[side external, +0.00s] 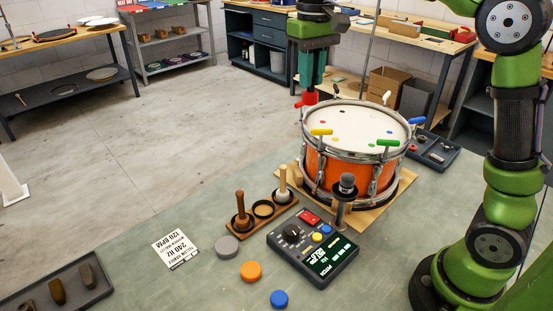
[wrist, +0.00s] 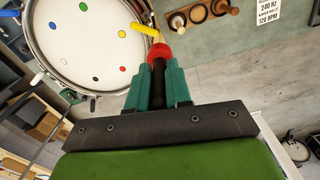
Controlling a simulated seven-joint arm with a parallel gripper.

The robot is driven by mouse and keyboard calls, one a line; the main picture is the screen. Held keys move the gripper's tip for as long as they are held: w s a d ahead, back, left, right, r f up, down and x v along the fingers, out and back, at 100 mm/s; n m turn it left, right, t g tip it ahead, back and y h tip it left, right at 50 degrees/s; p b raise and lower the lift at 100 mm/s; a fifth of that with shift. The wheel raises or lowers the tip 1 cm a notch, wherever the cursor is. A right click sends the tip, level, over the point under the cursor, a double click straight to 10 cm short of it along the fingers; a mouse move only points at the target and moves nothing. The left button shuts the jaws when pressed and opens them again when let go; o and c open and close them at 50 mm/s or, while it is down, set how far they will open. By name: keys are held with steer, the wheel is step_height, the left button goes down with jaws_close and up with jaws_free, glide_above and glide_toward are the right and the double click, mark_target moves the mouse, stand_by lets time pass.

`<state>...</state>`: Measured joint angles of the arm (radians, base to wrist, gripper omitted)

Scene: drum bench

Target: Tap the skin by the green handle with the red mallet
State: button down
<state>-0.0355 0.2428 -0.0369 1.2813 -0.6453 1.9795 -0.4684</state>
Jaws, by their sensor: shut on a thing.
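The drum (side external: 345,165) has an orange shell and a pale skin (side external: 352,124) with small coloured dots. My gripper (side external: 309,84) is shut on the red mallet, beyond the drum's far left rim in the side view. The mallet's red head (side external: 307,98) points down. In the wrist view, the head (wrist: 159,52) projects from between my teal fingers (wrist: 157,90), beside the drum and close to the yellow handle (wrist: 143,28).
Yellow (side external: 320,132), blue (side external: 417,120) and white (side external: 386,97) handles rise around the rim. A control box (side external: 313,250), a microphone-like post (side external: 346,195) and a mallet rack (side external: 264,214) stand near the drum. A grey tray (side external: 437,150) lies to its right.

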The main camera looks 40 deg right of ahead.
steer(key=s+d+m, duration=0.5)
steer(key=s+d, duration=0.5)
steer(key=d, duration=0.2)
steer(key=shift+d+f, duration=0.2)
steer(key=shift+f, duration=5.6)
step_height(320, 180, up, 5)
steer(key=shift+r, duration=0.1)
